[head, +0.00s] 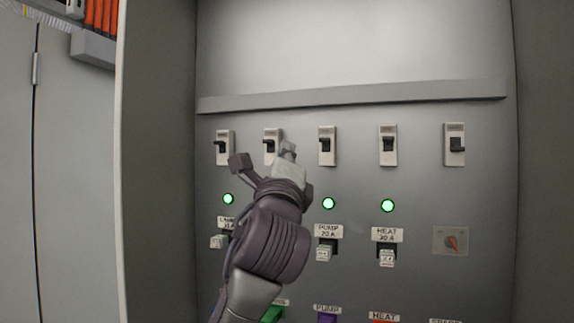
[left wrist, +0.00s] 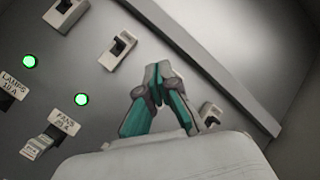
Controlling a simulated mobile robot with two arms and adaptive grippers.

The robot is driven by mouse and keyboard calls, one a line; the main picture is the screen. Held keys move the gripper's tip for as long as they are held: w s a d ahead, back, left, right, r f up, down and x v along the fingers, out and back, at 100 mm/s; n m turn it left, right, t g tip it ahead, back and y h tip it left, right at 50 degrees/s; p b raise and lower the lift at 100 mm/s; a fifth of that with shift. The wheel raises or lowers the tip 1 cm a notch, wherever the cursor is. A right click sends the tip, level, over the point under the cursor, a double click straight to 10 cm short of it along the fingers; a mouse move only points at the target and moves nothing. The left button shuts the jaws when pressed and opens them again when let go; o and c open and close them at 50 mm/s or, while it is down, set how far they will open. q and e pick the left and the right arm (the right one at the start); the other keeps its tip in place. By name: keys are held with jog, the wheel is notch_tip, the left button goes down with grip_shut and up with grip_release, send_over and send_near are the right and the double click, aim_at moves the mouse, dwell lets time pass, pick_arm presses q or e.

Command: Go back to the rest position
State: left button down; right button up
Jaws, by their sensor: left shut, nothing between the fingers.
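My left gripper (head: 288,152) is raised in front of the grey panel (head: 360,65), just below the row of switches. In the left wrist view its two teal-padded fingers (left wrist: 156,82) meet at the tips, with nothing between them. In the head view the gripper and forearm cover part of the panel, including the area under the second switch. My right gripper is not in view.
Several toggle switches, such as the pump one (head: 326,145), line the panel under a grey rail (head: 350,95). Green lamps (head: 328,203) glow below. Labelled fuse holders (head: 387,257) and a dial (head: 451,241) sit lower. Cabinet side walls (head: 160,160) flank the panel.

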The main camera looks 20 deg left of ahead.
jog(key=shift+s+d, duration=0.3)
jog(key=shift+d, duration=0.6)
